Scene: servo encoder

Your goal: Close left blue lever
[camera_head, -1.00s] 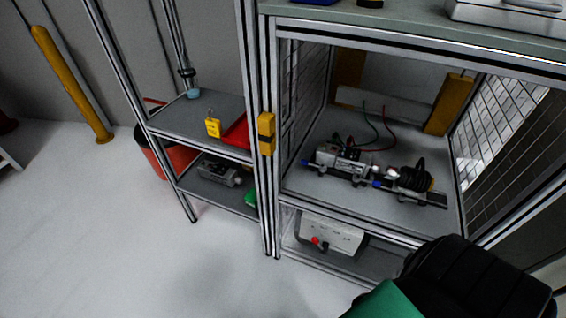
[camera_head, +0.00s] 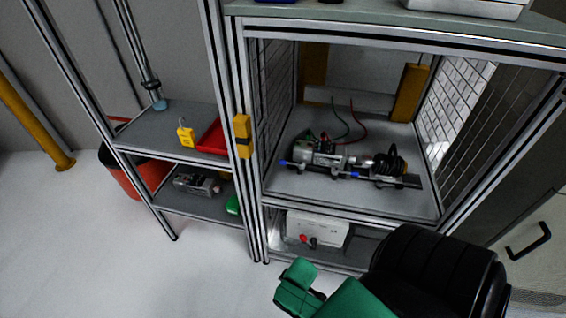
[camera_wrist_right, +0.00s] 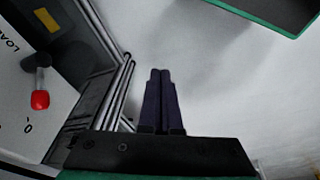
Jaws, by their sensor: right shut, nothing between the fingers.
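The left blue lever (camera_head: 283,163) is a small blue piece at the left end of the motor assembly (camera_head: 325,155) on the cabinet's middle shelf. A second blue piece (camera_head: 353,175) sits further right on the same assembly. The levers' exact angle is too small to tell. My right arm, green and black, reaches in at the bottom of the head view, in front of and below the cabinet. My right gripper (camera_wrist_right: 160,72) shows dark fingers pressed together and empty in the wrist view, apart from the levers. My left gripper is not in view.
A white box (camera_head: 318,228) with a red-tipped switch (camera_head: 303,238) stands on the cabinet's lower shelf; this switch is close at the left of the wrist view (camera_wrist_right: 40,100). Metal posts frame the cabinet opening. A side shelf (camera_head: 160,128) holds a yellow padlock (camera_head: 186,136).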

